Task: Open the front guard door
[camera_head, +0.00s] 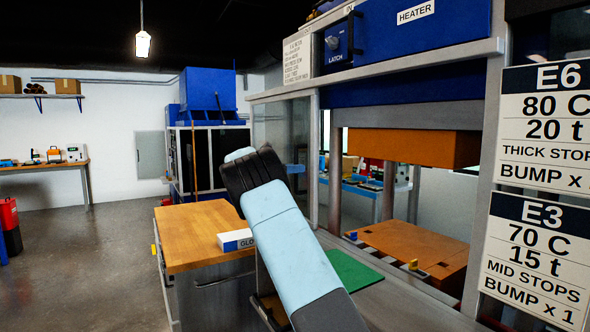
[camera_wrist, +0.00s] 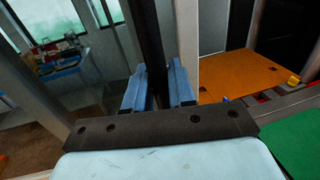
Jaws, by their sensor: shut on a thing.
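The press has a glazed guard panel (camera_head: 283,125) in a grey metal frame, left of the press bay in the head view. In the wrist view, a dark upright handle bar (camera_wrist: 152,45) stands beside a pale grey post (camera_wrist: 186,40). My gripper (camera_wrist: 158,85) has its two blue fingers on either side of this bar and is shut on it. In the head view my forearm and dark wrist hide the fingers and the bar. An orange lower platen (camera_head: 415,245) and an orange upper block (camera_head: 405,147) show in the bay. I cannot tell how far the door stands open.
A wooden-topped cabinet (camera_head: 195,225) with a glove box (camera_head: 236,240) stands left of my arm. A green mat (camera_head: 352,270) lies on the press ledge. A blue latch box (camera_head: 337,45) is above the bay. Open floor (camera_head: 85,250) lies at the left.

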